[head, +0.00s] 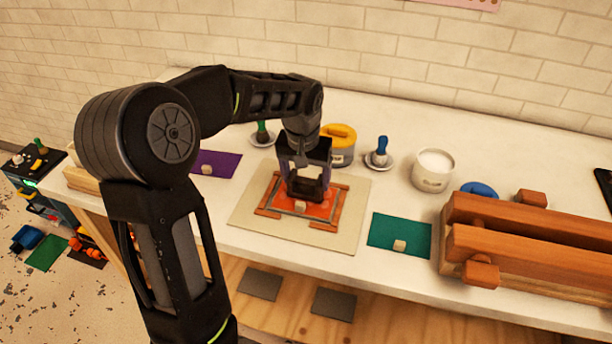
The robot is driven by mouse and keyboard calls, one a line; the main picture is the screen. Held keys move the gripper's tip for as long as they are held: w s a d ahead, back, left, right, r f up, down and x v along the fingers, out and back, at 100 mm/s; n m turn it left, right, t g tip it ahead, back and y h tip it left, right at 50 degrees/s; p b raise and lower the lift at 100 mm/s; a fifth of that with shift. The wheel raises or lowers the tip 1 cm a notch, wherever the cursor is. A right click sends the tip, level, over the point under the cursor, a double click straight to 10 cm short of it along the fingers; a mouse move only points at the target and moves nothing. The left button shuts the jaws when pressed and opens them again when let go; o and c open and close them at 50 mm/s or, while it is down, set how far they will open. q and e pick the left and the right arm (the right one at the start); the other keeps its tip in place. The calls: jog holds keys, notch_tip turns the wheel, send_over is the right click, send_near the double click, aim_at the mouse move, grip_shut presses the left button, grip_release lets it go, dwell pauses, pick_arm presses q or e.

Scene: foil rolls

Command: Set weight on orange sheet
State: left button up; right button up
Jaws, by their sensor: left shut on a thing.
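The orange sheet (325,209) lies flat inside a brown wooden frame on a beige board (248,215), near the middle of the table. My left gripper (307,180) points down over the sheet and is shut on a dark thing, which appears to be the weight. The gripper hides most of it, and I cannot tell whether it touches the sheet. A small cream block (300,207) shows at the near side of the sheet. My right gripper is not in view.
A purple sheet (226,160) lies left and a teal sheet (385,232) right, each with a small cream block. Long wooden beams (520,220) occupy the right side.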

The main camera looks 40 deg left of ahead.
aim_at(304, 194)
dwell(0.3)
pick_arm(q)
jog(key=shift+f, duration=0.2)
jog(key=o, duration=2.1)
jog(key=r, duration=0.4)
jog(key=s+r, duration=0.1)
jog(key=r, duration=0.3)
jog(key=r+b, duration=0.1)
jog(key=r, duration=0.3)
jog(key=shift+s+d+r, duration=0.15)
jog(key=shift+s+d, duration=0.15)
jog(key=shift+s, duration=0.1)
